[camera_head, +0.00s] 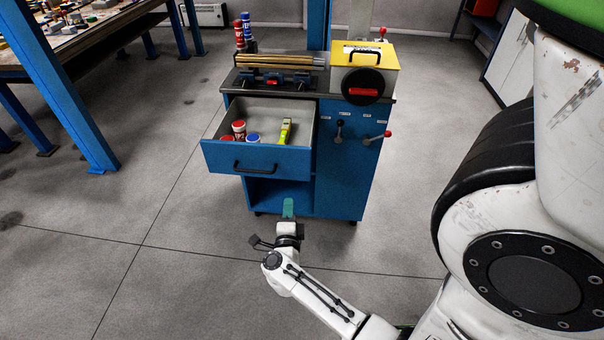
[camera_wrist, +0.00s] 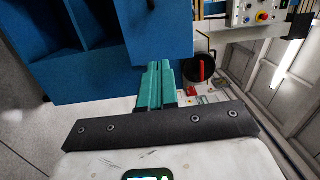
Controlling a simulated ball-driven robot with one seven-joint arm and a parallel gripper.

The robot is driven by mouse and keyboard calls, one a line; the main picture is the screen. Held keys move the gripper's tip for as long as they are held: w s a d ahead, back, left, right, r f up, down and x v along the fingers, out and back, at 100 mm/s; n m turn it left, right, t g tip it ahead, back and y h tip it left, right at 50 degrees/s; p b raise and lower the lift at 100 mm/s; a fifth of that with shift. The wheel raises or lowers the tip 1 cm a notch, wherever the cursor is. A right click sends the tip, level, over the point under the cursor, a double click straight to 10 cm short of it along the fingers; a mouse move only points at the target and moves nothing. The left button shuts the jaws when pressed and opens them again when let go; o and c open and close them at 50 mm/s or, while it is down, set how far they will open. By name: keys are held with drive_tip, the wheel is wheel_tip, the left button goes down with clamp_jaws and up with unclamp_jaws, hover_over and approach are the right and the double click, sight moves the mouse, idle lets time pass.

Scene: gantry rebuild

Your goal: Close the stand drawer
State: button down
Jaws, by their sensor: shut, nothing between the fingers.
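The blue stand (camera_head: 345,165) has its drawer (camera_head: 230,155) pulled out, with a black handle (camera_head: 255,167) on the front. Inside the drawer lie a few small jars with red and blue lids (camera_head: 239,129) and a yellow-green tool (camera_head: 286,130). My gripper (camera_head: 288,208) has teal fingers that are shut and empty, low in front of the stand, below and right of the drawer handle. In the wrist view the shut fingers (camera_wrist: 156,85) point toward a blue panel (camera_wrist: 160,40). Whether they touch it cannot be told.
On the stand's top are a yellow box (camera_head: 365,55) with a black disc, a roller bar and red and blue bottles (camera_head: 240,33). A levered control (camera_head: 375,138) sticks out at right. A blue-legged workbench (camera_head: 60,85) stands at left. Floor in front is clear.

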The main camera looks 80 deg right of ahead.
drive_tip(key=s+m+g, duration=0.2)
approach(304, 168)
drive_tip(key=d, duration=0.7)
drive_tip(key=shift+w+f, duration=0.1)
drive_tip(key=shift+w, duration=0.25)
